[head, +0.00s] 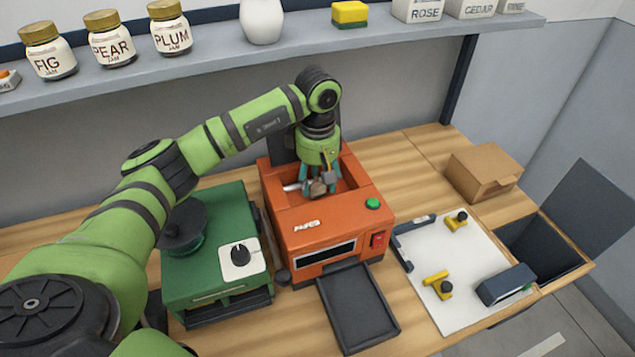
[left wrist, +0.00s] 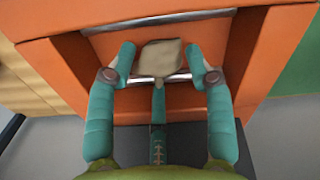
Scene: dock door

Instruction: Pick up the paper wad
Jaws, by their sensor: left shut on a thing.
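The paper wad (left wrist: 162,57) is a crumpled beige lump, seen between the fingertips of my left gripper (left wrist: 165,62) in the left wrist view. In the head view the left gripper (head: 317,186) points down into the open top of the orange machine (head: 300,237), and the wad (head: 317,188) shows as a small tan patch at its fingertips. The teal fingers are shut on the wad. A pale metal bar (head: 293,187) inside the machine lies close to the fingers. My right gripper is not in view.
A green machine (head: 225,212) with a black knob stands left of the orange one. A black tray (head: 358,306) lies in front. A white board with yellow pieces (head: 437,285) and a cardboard box (head: 484,172) are at right. Jars (head: 112,40) line the shelf above.

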